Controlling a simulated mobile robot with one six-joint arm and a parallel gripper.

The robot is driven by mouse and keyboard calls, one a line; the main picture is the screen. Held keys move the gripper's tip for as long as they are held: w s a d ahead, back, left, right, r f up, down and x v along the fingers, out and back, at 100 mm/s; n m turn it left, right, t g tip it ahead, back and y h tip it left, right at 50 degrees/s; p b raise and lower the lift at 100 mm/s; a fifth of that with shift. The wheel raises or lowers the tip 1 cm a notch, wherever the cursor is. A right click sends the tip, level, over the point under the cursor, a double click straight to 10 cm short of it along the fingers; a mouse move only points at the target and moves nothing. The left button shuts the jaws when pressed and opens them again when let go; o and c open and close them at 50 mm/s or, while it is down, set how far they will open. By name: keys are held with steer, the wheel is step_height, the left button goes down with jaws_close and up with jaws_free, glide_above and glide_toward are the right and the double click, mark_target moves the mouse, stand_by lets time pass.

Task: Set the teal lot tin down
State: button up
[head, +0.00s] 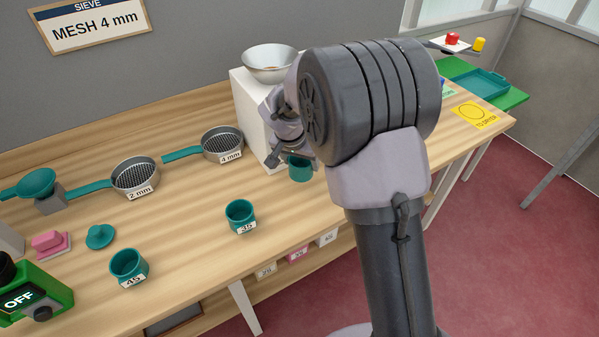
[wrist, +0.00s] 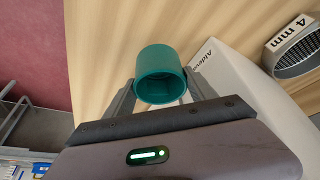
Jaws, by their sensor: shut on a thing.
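A teal lot tin (wrist: 160,75) is between the two fingers of my gripper (wrist: 158,95) in the wrist view, its open mouth toward the camera and its inside dark. In the head view the held tin (head: 300,169) shows beside the white machine, partly hidden by my gripper (head: 292,150). I cannot tell whether its base touches the table. Two more teal tins stand upright on the wooden table (head: 190,230): one labelled 35 (head: 240,215) at the middle and one labelled 45 (head: 129,266) nearer the front left.
A white machine (head: 252,110) with a metal bowl (head: 270,64) stands behind my gripper. A 4 mm sieve (head: 222,144) and a 2 mm sieve (head: 135,177) lie left of it. A yellow marked card (head: 474,112) lies at the table's right end. My arm hides part of the table.

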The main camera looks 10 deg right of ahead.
mark_target(300, 173)
step_height(300, 173, down, 5)
steer(key=shift+w+f+b, duration=0.1)
steer(key=shift+b, duration=0.9)
steer(key=shift+w+a, duration=0.1)
steer(key=shift+w, duration=0.2)
steer(key=shift+f, duration=0.1)
steer(key=o, duration=1.5)
steer(key=shift+o, duration=0.2)
